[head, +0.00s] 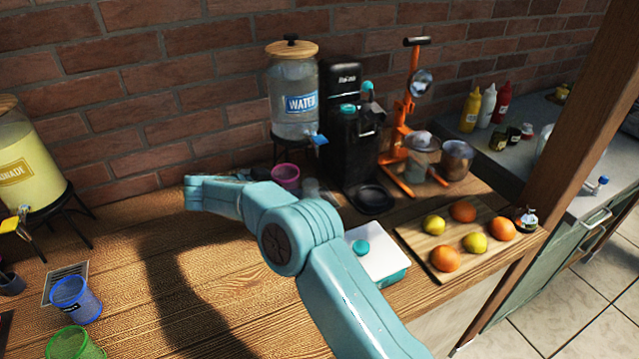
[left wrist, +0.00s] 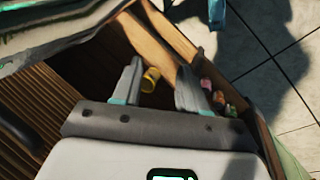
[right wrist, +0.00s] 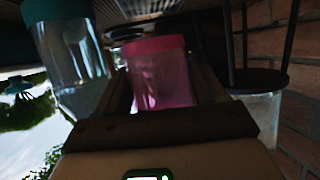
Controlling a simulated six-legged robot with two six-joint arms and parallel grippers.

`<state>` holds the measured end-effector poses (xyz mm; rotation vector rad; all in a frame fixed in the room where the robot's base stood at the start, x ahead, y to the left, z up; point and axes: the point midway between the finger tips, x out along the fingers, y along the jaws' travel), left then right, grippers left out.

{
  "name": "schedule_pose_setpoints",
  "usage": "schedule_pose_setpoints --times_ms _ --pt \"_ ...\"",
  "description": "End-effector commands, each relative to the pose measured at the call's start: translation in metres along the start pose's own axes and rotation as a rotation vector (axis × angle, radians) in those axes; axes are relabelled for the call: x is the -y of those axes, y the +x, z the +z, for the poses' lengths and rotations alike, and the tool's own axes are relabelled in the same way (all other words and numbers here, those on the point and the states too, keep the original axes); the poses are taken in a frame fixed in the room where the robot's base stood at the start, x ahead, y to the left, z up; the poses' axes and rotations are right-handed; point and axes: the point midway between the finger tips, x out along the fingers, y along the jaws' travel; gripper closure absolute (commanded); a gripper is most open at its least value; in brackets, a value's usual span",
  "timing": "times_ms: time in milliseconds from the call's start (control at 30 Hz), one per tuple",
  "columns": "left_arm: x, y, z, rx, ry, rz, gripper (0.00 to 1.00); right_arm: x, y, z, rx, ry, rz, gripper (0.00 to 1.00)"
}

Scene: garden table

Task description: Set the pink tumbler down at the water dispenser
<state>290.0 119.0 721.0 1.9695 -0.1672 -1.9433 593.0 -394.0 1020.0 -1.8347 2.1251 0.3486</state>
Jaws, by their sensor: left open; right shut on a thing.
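The pink tumbler (head: 286,176) is beside the front left of the water dispenser (head: 296,92), low near its black stand. My right gripper (right wrist: 163,84) is shut on the pink tumbler (right wrist: 160,62), with one finger on each side of it. In the head view my right arm hides most of that gripper and the tumbler's lower part, so I cannot tell whether its base touches the table. The dispenser's blue tap (head: 318,140) is to the right of the tumbler and higher. My left gripper (left wrist: 160,68) is open and empty, away from the tumbler.
A black coffee machine (head: 352,135) and orange juicer (head: 399,130) stand right of the dispenser. A clear glass (head: 311,188) is close right of the tumbler. A fruit board (head: 427,252) is at right. Blue (head: 77,300) and green (head: 74,343) tumblers are at left. The table's middle left is clear.

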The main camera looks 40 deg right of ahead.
Motion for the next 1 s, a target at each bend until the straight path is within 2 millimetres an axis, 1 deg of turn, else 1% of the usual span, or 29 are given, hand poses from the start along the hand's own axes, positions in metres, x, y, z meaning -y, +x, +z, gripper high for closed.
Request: schedule_pose_setpoints --times_ms 33,100,200,333,433,500,733,1000 --pt "-0.001 -0.004 0.000 0.000 0.000 0.000 0.57 -0.001 0.014 -0.009 -0.001 0.002 0.005 0.63" --pt "-0.002 -0.007 0.000 0.000 0.000 0.000 0.57 -0.001 0.034 -0.017 -0.001 0.001 0.005 0.63" --pt "-0.004 -0.010 0.000 0.000 0.000 0.000 0.57 0.000 0.058 -0.027 -0.001 0.002 0.002 0.63" --pt "-0.005 -0.013 0.000 0.000 0.000 0.000 0.57 0.001 0.080 -0.035 -0.001 0.002 0.002 0.63" --pt "-0.005 -0.014 0.000 0.000 0.000 0.000 0.57 0.001 0.088 -0.038 -0.001 0.001 -0.001 0.63" --pt "-0.005 -0.015 0.000 0.000 0.000 0.000 0.57 0.001 0.091 -0.035 -0.001 -0.001 -0.001 0.63" --pt "-0.008 -0.021 0.000 0.000 0.000 0.000 0.57 0.000 0.103 -0.007 0.000 -0.002 -0.001 0.63" --pt "-0.007 -0.020 0.000 0.000 0.000 0.000 0.57 0.001 0.104 -0.005 0.000 0.000 -0.002 0.63"
